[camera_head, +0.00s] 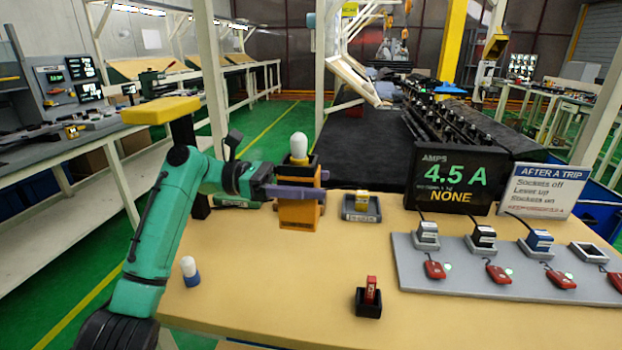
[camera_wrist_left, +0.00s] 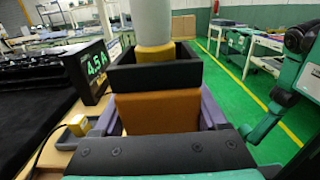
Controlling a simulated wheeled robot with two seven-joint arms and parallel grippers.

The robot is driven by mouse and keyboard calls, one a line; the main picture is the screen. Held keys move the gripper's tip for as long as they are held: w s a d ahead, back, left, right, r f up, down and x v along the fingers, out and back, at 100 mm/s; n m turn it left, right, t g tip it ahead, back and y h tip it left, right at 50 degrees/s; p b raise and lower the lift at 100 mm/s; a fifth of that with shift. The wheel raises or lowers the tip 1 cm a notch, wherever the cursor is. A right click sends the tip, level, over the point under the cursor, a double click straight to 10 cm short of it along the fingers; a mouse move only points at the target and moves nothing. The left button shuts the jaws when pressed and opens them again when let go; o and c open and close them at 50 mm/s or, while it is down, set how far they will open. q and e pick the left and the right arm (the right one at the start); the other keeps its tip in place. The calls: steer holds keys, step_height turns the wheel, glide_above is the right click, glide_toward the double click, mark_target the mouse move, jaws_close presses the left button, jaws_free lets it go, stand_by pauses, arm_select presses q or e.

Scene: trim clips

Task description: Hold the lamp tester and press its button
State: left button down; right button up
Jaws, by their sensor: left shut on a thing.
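The lamp tester (camera_head: 298,213) is an orange block with a dark square socket on top. A white lamp with a tan base (camera_head: 299,147) stands upright in that socket. My left gripper (camera_head: 300,191) has its purple fingers shut on the tester's sides and holds it upright, seemingly above the table. In the left wrist view, the tester's orange face (camera_wrist_left: 156,113) lies between the purple fingers, with the black socket rim (camera_wrist_left: 155,76) around the lamp's base. I cannot make out a button on the tester. My right gripper is not in view.
A white-and-blue lamp (camera_head: 190,271) stands at the table's left. A grey tray (camera_head: 361,217) holds a yellow block. A black holder (camera_head: 368,308) has a red piece. At right are a grey socket board (camera_head: 440,283), an amps display (camera_head: 450,180) reading 4.5 A, NONE, and a sign (camera_head: 540,190).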

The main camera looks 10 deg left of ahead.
arm_select(q)
step_height(320, 180, down, 10)
steer(key=b, duration=0.1)
steer(key=shift+f+b, duration=0.25)
steer(key=shift+b, duration=0.05)
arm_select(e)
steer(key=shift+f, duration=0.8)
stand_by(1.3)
arm_select(q)
steer(key=shift+f, duration=0.9)
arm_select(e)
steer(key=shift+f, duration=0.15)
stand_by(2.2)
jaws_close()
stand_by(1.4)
